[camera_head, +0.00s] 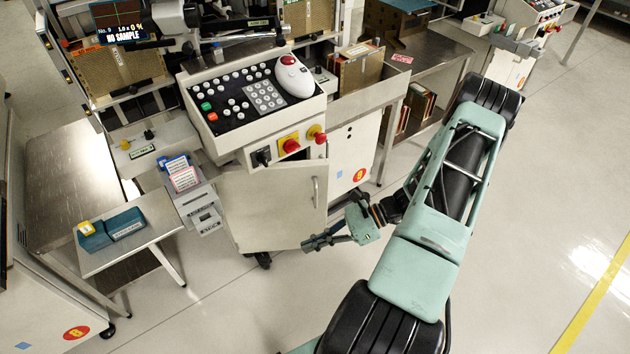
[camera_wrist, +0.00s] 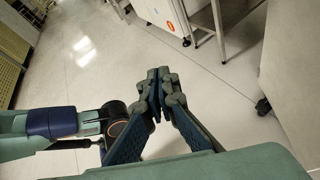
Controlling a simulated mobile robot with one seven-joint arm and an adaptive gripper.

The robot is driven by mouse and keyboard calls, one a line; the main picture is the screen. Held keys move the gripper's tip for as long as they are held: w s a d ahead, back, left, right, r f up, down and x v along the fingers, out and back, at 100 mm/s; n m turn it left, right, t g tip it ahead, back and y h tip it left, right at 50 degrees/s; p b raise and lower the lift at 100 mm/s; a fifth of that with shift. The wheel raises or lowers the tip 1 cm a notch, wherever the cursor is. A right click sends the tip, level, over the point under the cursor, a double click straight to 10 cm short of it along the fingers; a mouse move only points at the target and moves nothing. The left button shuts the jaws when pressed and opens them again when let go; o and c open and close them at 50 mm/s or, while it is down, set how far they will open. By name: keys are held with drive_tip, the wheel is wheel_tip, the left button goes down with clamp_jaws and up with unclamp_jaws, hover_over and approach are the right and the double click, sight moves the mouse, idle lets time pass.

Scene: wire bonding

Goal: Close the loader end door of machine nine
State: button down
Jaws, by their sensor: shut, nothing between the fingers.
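Machine nine, with "No. 9" on its display (camera_head: 119,20), stands at the upper left to centre. A pale cabinet door (camera_head: 268,205) with an upright bar handle (camera_head: 315,191) near its right edge is below the control panel. It looks swung out at an angle from the cabinet; I cannot tell how far. My gripper (camera_head: 308,243) is shut and empty, low by the door's lower right corner. I cannot tell whether it touches the door. In the wrist view my gripper's fingertips (camera_wrist: 158,92) meet over the floor, and a pale panel (camera_wrist: 292,75) rises at right.
The control panel (camera_head: 222,87) with red knobs juts out above the door. A grey card holder (camera_head: 203,208) and a small side table (camera_head: 132,240) stand to the left. A steel table (camera_head: 437,52) is behind at right. The floor (camera_head: 530,190) at right is clear.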

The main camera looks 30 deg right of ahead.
drive_tip(key=w+d+m+t+b, duration=0.2)
drive_tip(key=w+d+m+t, duration=0.4)
drive_tip(key=m, duration=0.7)
drive_tip(key=m+t+h+b, duration=0.3)
drive_tip(key=m+t+h, duration=0.35)
drive_tip(key=m, duration=0.65)
approach(305, 169)
drive_tip(key=w+a+f, duration=0.1)
drive_tip(key=a, duration=0.3)
drive_tip(key=w, duration=0.1)
drive_tip(key=w+d+y, duration=0.1)
drive_tip(key=w, duration=0.1)
drive_tip(key=shift+w+d+f+t, duration=0.1)
drive_tip(key=shift+w+d+t, duration=0.15)
drive_tip(key=shift+t, duration=0.1)
drive_tip(key=shift+w+d, duration=0.15)
drive_tip(key=shift+w, duration=0.3)
